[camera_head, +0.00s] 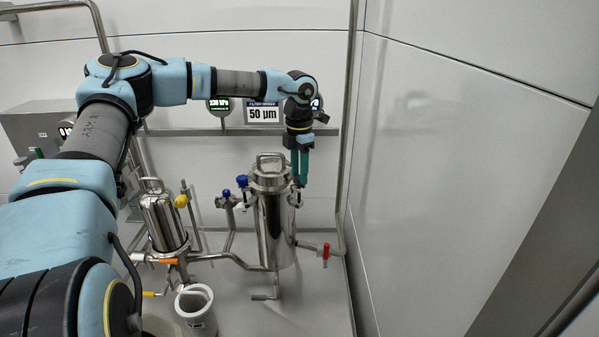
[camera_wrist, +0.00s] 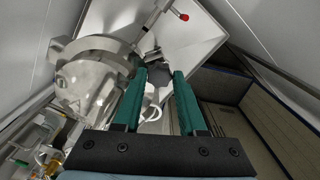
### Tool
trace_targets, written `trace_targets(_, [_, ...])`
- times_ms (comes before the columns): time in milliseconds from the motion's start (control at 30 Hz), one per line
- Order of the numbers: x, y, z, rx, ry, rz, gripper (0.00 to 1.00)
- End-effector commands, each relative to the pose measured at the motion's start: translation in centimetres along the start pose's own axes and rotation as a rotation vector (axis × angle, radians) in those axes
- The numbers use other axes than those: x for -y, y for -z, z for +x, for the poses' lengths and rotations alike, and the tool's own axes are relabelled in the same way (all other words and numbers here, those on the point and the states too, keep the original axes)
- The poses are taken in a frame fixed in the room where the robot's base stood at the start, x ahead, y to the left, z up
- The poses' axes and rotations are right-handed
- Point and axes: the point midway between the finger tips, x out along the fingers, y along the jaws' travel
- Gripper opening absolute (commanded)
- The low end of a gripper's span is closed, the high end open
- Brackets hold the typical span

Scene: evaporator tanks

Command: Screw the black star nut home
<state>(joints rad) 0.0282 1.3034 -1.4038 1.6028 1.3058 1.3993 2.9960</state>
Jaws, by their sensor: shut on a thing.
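My gripper (camera_head: 300,183), with green fingers, points down at the right side of the upright steel filter housing (camera_head: 272,225), just below its lid. In the wrist view my gripper (camera_wrist: 160,75) has its fingertips close together with a small dark piece between them. I take this piece for the black star nut (camera_wrist: 159,76); the fingers hide most of it, and its star shape is not clear. The housing (camera_wrist: 88,82) fills the left of that view. I cannot tell how far the nut sits on its thread.
A second steel housing (camera_head: 165,222) with a yellow knob stands to the left. A red-handled valve (camera_head: 326,252) is on the pipe at lower right. A white bucket (camera_head: 196,308) stands on the floor. A vertical pipe and wall are close to the right of my gripper.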

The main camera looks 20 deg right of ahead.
Motion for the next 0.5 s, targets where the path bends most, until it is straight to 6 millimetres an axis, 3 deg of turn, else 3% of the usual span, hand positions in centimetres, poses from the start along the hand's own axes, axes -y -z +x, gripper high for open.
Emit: trace_targets(500, [-0.08,0.15,0.04,-0.004,-0.001,0.027,0.0])
